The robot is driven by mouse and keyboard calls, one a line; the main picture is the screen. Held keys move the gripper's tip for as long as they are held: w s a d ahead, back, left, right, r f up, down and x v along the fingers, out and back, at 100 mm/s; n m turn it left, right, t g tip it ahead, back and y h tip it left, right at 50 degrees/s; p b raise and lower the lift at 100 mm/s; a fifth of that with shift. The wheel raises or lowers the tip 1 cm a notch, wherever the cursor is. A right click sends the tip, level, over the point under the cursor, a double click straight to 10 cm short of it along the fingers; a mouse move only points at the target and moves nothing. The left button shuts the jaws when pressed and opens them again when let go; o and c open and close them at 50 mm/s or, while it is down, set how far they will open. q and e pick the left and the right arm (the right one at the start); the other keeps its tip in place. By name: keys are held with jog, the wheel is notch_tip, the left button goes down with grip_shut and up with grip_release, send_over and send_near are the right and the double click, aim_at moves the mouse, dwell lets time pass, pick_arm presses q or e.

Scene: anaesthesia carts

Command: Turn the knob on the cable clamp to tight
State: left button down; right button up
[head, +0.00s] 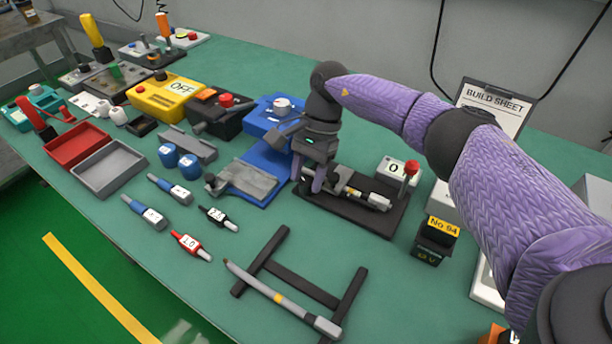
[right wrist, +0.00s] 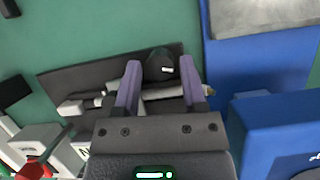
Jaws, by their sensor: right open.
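The cable clamp sits on a dark base plate (head: 375,222), which also shows in the right wrist view (right wrist: 70,80). A light grey cable-like rod (head: 374,199) lies along it and shows in the right wrist view (right wrist: 85,104). A dark round knob (right wrist: 160,62) with a small white mark stands over the rod. My right gripper (head: 328,184) is open above the plate, pointing down. In the right wrist view its purple fingers (right wrist: 160,78) stand on either side of the knob; contact cannot be told. The knob is mostly hidden in the head view. My left gripper is not in view.
A blue fixture (head: 262,183) stands close left of the plate. A box with a red-topped lever (head: 411,168) is just behind right, and a black No 94 block (head: 435,240) is to the right. A dark H-shaped rack with a pen-like tool (head: 285,300) lies in front.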

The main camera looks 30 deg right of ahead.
jog(key=shift+a+f, duration=0.15)
jog(key=shift+f, duration=0.2)
jog(key=shift+c, duration=0.3)
grip_shut()
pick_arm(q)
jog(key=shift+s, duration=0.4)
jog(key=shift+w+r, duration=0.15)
pick_arm(e)
jog(key=shift+r, duration=0.1)
